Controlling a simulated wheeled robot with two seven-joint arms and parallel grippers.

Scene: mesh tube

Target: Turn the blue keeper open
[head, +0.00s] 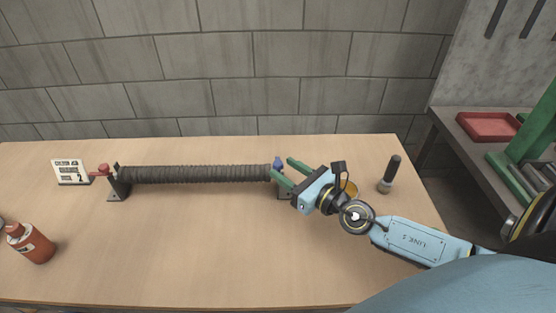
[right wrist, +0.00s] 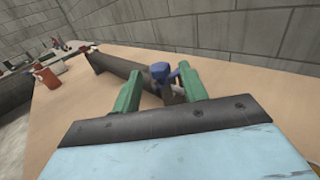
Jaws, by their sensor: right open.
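The blue keeper (head: 278,163) is a small blue knob at the right end of a dark ribbed mesh tube (head: 195,174). My right gripper (head: 282,169) is open at that end, its green fingers pointing left. In the right wrist view the blue keeper (right wrist: 160,72) shows between the two fingers (right wrist: 158,88), a little beyond them; I cannot tell whether either touches it. The bracket under the keeper is mostly hidden by the gripper. A red keeper (head: 102,169) sits on the bracket (head: 118,187) at the tube's left end. My left gripper is not in view.
A sign card (head: 70,172) stands left of the tube. A red-orange bottle (head: 36,246) is at the front left. A dark-handled tool (head: 391,172) stands at the right, and a yellowish round thing (head: 349,188) is partly behind my wrist. The table (head: 180,250) is clear in front.

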